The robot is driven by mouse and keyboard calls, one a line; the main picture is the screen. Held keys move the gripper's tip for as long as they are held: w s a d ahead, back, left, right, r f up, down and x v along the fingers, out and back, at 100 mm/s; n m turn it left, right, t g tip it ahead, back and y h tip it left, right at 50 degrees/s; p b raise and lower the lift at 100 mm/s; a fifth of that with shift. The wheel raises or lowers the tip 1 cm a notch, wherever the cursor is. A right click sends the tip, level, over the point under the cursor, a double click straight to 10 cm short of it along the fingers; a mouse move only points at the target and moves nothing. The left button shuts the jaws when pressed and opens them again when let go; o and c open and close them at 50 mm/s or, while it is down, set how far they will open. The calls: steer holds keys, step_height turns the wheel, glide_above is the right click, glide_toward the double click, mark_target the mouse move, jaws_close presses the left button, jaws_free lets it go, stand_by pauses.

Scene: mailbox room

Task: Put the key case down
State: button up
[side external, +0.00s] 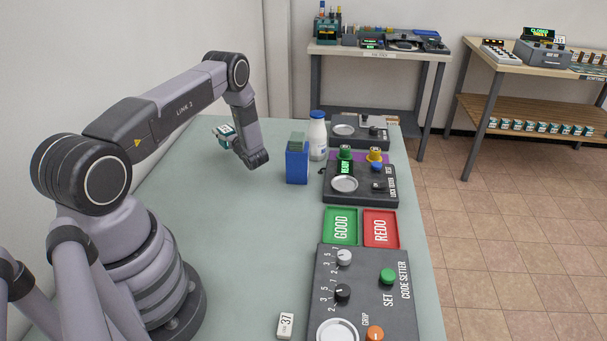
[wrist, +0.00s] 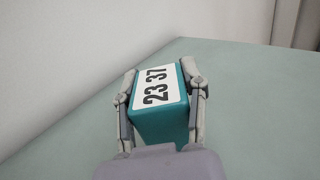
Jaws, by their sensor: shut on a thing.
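The key case is a teal box (wrist: 162,122) with a white label reading "23 37" on top. It sits between the two fingers of my gripper (wrist: 158,78), which press on its sides. In the side external view the same key case (side external: 225,131) shows small, on the left side of the table. My gripper (side external: 222,138) is shut on it there, and the arm's wrist partly hides the fingers. The case looks raised above the green table top, but its underside is hidden and the exact gap cannot be told.
The green table (side external: 190,240) is bare around the case. To the right stand a blue box (side external: 297,164), a white bottle (side external: 317,140), a lock tester (side external: 360,190), GOOD (side external: 340,226) and REDO (side external: 381,228) trays and a code setter (side external: 370,295). A tag marked 37 (side external: 286,325) lies in front. A wall borders the left.

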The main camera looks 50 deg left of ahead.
steer(key=shift+w+a+f, duration=0.1)
steer(key=shift+f, duration=1.55)
steer(key=shift+f, duration=0.1)
steer(key=o, duration=1.2)
